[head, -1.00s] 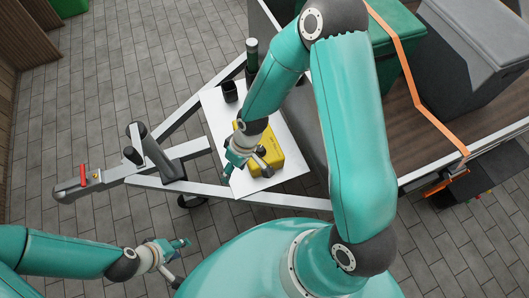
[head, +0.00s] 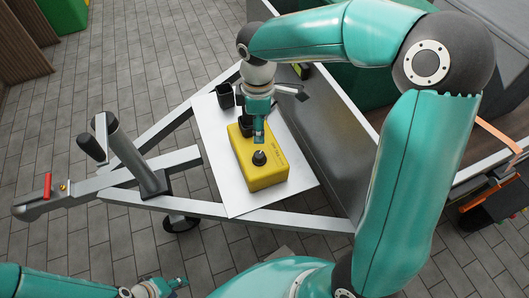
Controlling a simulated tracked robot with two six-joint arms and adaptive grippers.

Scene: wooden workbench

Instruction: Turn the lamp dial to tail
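A yellow box (head: 262,174) lies on a white plate (head: 222,180) on the trailer's drawbar. A black round dial (head: 259,158) with a pale mark sits on its top, toward the near end. Dark lettering runs beside the dial, too small to read. My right gripper (head: 259,139) points down over the box, just behind the dial in the picture. Its fingers are seen edge-on, so their opening and any contact with the dial cannot be told. My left gripper (head: 179,287) is at the bottom edge, partly cut off, open and empty, away from the box.
Black sockets (head: 225,95) stand at the back of the plate. The trailer's grey front wall (head: 310,130) rises right of the box. The jockey-wheel post (head: 135,155) and the red-handled coupling (head: 45,190) are at left. Paving on the left is clear.

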